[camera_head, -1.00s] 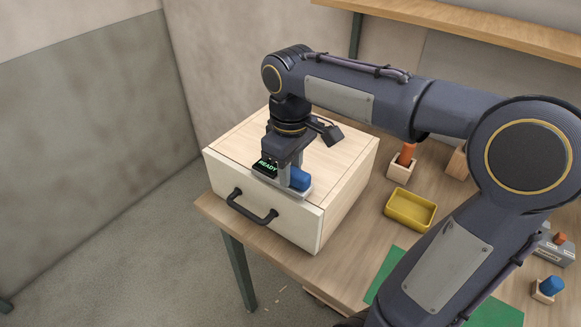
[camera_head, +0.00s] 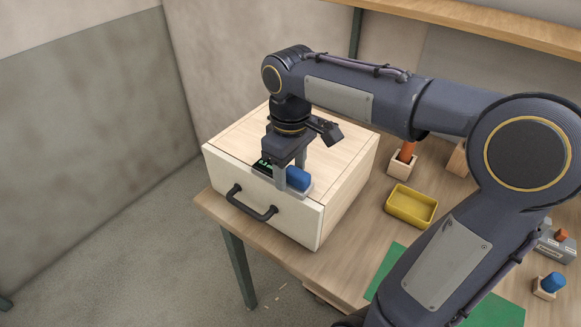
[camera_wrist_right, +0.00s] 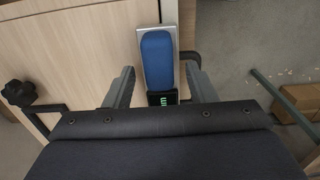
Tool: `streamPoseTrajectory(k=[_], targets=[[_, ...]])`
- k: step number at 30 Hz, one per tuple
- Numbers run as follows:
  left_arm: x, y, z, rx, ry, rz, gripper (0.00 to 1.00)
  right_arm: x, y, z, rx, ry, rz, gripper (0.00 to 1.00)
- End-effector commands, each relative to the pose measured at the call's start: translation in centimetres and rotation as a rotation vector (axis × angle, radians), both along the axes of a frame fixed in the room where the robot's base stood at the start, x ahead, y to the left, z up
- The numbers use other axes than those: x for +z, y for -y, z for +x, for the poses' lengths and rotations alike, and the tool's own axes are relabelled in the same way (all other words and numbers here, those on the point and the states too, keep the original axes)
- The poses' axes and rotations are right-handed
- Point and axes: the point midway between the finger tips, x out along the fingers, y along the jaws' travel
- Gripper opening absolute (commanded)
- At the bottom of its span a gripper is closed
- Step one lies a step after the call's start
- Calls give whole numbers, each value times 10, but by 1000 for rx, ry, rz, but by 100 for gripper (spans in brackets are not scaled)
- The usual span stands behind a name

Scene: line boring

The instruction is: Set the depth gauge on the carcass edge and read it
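The depth gauge has a grey plate, a blue grip (camera_head: 298,179) and a small black display (camera_head: 262,164) with green characters. It rests along the front top edge of the pale wooden carcass (camera_head: 345,185). My right gripper (camera_head: 290,172) is down over the gauge. In the right wrist view its fingers (camera_wrist_right: 159,75) stand on either side of the blue grip (camera_wrist_right: 157,58), with a gap on each side. The display (camera_wrist_right: 162,99) is partly hidden there by my gripper body, and its reading is not legible in either view. My left gripper is out of view.
The carcass front has a black handle (camera_head: 251,205). A yellow tray (camera_head: 411,207), a wooden holder with an orange piece (camera_head: 403,160), a green mat (camera_head: 393,266) and a blue-topped piece (camera_head: 552,283) are on the bench to the right. A shelf (camera_head: 470,28) runs above.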

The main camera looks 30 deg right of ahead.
Motion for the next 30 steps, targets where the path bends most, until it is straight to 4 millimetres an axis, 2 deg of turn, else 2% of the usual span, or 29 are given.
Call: streamPoseTrajectory(k=[10,30], targets=[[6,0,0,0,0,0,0,6,0,0,0,0,0,51],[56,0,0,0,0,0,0,60,0,0,0,1,0,51]])
